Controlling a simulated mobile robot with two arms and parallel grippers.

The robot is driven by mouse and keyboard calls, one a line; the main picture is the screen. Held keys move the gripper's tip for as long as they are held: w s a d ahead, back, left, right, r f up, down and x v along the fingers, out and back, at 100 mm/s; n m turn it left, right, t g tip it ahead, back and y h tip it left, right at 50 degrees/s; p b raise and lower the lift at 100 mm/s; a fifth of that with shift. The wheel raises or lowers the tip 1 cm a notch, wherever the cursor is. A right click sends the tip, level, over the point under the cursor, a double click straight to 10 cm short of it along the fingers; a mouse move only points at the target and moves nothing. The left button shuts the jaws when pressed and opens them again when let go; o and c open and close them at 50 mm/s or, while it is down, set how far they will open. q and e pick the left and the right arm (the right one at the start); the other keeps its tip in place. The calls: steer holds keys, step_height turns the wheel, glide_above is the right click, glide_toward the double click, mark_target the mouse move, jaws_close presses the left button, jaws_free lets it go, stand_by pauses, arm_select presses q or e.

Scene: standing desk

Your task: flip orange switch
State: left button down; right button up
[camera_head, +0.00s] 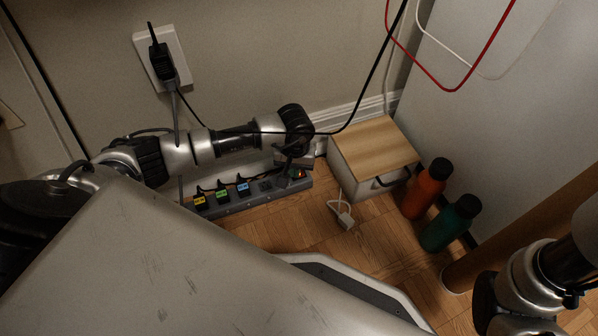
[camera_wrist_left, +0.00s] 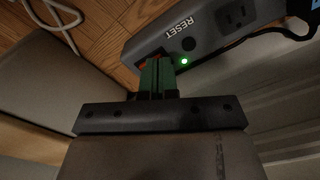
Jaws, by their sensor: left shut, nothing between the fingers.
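A grey power strip (camera_head: 235,205) lies on the floor along the wall; it also shows in the left wrist view (camera_wrist_left: 212,33), with the word RESET, a round button and a lit green light (camera_wrist_left: 184,61). The orange switch (camera_head: 300,174) is at its right end. In the left wrist view only slivers of orange (camera_wrist_left: 152,57) show at my fingertips, which hide most of the switch. My left gripper (camera_wrist_left: 157,63) is shut and empty, its green fingers over the switch. I cannot tell whether they touch it. Part of my right arm shows at lower right; its gripper does not.
Several labelled plugs (camera_head: 222,196) sit in the strip. A wooden-topped box (camera_head: 375,150) stands to its right, with a white cable plug (camera_head: 345,217) on the floor before it. An orange bottle (camera_head: 427,190) and a green bottle (camera_head: 450,224) stand farther right. A black cord crosses near my left arm.

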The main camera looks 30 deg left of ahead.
arm_select(q)
steer(key=shift+f, duration=0.25)
steer(key=shift+r+p, duration=2.75)
steer(key=shift+r, duration=0.75)
